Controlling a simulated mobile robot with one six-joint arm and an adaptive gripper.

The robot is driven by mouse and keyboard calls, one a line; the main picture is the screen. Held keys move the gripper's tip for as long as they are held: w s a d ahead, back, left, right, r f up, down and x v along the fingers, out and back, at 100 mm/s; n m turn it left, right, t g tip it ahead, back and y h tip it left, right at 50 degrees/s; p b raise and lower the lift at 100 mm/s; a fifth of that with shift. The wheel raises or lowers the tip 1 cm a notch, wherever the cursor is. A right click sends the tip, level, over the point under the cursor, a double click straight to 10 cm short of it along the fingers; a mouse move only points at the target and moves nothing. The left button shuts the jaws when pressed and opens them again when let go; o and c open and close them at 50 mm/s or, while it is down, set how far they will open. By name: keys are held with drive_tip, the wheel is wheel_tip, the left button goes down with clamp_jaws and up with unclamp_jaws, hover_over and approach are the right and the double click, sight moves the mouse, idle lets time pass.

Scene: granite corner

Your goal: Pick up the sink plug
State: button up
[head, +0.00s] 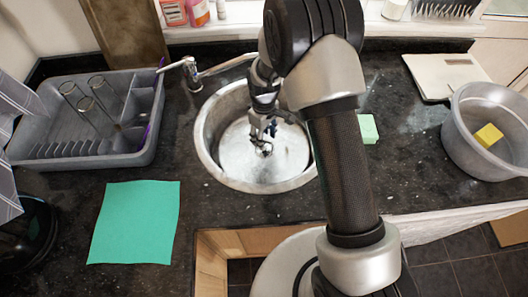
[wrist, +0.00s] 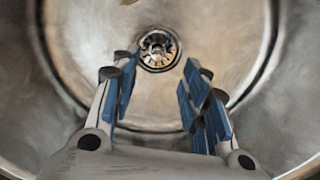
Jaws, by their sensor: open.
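The sink plug (wrist: 158,47) is a small round metal piece with slots, at the drain in the middle of the steel sink's floor. In the head view the plug (head: 265,150) shows only partly, just below my fingertips. My gripper (head: 262,132) reaches down into the round sink (head: 204,150). In the wrist view my gripper (wrist: 158,66) is open, its blue-padded fingers spread to either side below the plug in the picture. Nothing is between the fingers. I cannot tell the exact height of the fingertips above the plug.
The sink's curved wall surrounds my gripper. A faucet (head: 195,75) stands at the sink's back left. A grey dish rack (head: 60,155) with glasses and a green cloth (head: 135,222) lie left. A green sponge (head: 368,129), a grey tub (head: 462,150) and a white scale (head: 445,75) lie right.

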drive_tip(key=f, duration=0.2)
drive_tip(key=f+b, duration=0.1)
drive_tip(key=f, duration=0.1)
drive_tip(key=f+b, duration=0.1)
drive_tip(key=f, duration=0.2)
drive_tip(key=shift+w+d+f, duration=0.1)
drive_tip(key=shift+w, duration=0.15)
clamp_jaws()
idle(0.3)
